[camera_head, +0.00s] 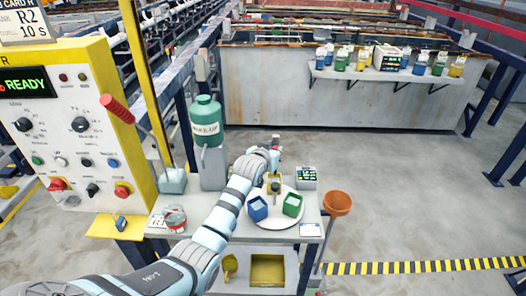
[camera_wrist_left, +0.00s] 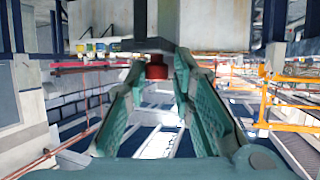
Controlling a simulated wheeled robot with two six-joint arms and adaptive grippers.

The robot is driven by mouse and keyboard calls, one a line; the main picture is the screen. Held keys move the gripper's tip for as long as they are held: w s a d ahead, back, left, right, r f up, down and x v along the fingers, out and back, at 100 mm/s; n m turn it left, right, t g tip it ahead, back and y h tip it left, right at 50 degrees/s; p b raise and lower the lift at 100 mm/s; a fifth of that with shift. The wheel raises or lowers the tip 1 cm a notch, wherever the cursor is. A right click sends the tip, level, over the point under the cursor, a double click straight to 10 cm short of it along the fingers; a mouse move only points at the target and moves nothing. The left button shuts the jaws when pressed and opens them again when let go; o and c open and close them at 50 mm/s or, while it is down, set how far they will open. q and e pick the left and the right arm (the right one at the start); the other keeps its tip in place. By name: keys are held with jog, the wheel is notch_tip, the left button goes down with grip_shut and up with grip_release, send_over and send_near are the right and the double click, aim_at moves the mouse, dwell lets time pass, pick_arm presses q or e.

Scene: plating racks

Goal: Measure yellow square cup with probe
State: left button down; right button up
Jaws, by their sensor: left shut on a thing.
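The yellow square cup (camera_head: 274,187) stands on a round white plate (camera_head: 262,219) on the small table, partly hidden by my left arm. A blue cup (camera_head: 257,210) and a green cup (camera_head: 293,206) stand in front of it on the same plate. My left gripper (camera_head: 274,150) is above and behind the yellow cup, small in the head view. In the left wrist view its fingers (camera_wrist_left: 158,76) are closed on a dark piece with a red end (camera_wrist_left: 157,71), probably the probe; its tip is not clear. My right gripper is not in view.
A small meter with a display (camera_head: 306,174) stands right of the plate. A green bottle (camera_head: 206,120) and a control panel (camera_head: 70,125) stand left. An orange funnel-like cup (camera_head: 338,203) is at the table's right edge. Open floor lies to the right.

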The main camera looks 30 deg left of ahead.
pick_arm(q)
jog(key=c, duration=1.7)
grip_release()
jog(key=shift+w+r, duration=0.15)
jog(key=shift+r, duration=0.25)
jog(key=shift+o, duration=0.9)
jog(key=shift+w+d+f, duration=0.25)
jog(key=shift+w+d, duration=0.05)
jog(key=shift+d, duration=0.05)
jog(key=shift+s+a, duration=0.2)
jog(key=shift+a, duration=0.1)
jog(key=v, duration=1.2)
jog(key=shift+d+f, duration=0.1)
jog(key=shift+f, duration=0.1)
